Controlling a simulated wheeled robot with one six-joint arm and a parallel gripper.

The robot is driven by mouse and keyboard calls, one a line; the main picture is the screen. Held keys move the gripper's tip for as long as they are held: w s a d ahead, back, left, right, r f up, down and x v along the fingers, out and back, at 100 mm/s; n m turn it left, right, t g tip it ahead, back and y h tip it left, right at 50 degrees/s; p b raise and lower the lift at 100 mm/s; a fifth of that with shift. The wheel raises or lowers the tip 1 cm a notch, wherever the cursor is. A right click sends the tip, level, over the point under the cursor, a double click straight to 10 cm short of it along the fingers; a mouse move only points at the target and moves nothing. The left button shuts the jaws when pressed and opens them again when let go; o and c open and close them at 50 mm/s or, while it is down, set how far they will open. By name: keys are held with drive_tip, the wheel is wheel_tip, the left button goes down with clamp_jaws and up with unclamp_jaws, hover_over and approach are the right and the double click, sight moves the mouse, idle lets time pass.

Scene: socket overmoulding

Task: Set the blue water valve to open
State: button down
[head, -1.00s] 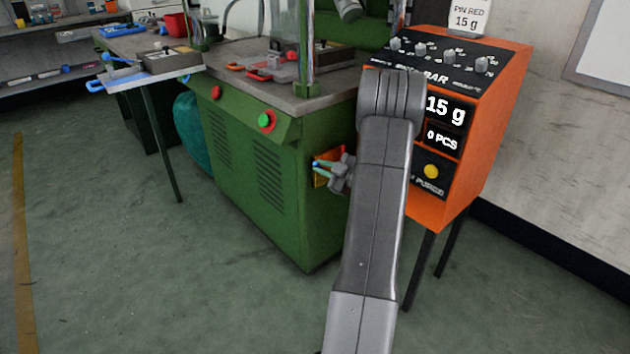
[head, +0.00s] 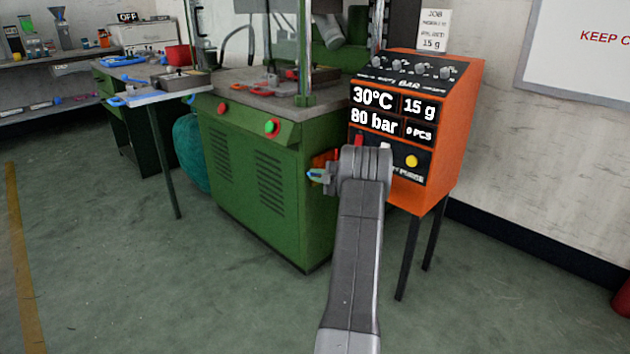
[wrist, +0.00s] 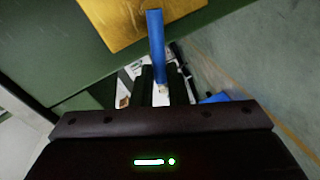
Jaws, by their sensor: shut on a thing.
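The blue water valve shows in the head view as a small blue lever end (head: 314,174) at the right side of the green machine, beside an orange plate (head: 322,158). In the wrist view the blue handle (wrist: 156,40) is a straight bar running from over the yellow-orange plate (wrist: 125,18) down to between the fingers. My gripper (wrist: 160,88) is shut on the blue handle near its lower end. In the head view my gripper (head: 322,178) is at the lever, partly hidden by my wrist. The valve body is hidden, and I cannot tell its open or closed setting.
The green machine (head: 260,190) stands left of my arm. The orange control box (head: 450,130) on black legs stands close on the right, its screens reading 30°C and 80 bar. A side table (head: 150,93) is at the left. Open green floor (head: 120,270) lies in front.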

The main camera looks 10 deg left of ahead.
drive_tip(key=shift+f, duration=0.1)
idle(0.4)
drive_tip(key=c, duration=1.4)
unclamp_jaws()
drive_tip(key=shift+c, duration=0.2)
drive_tip(key=p+v, duration=0.4)
drive_tip(key=v, duration=1)
drive_tip(key=shift+a+f, duration=0.15)
drive_tip(key=shift+a, duration=0.05)
drive_tip(key=b+x, duration=0.2)
drive_tip(key=x, duration=0.4)
drive_tip(key=b+x, duration=0.2)
drive_tip(key=x, duration=0.5)
drive_tip(key=shift+w+a, duration=0.2)
drive_tip(key=shift+a, duration=0.05)
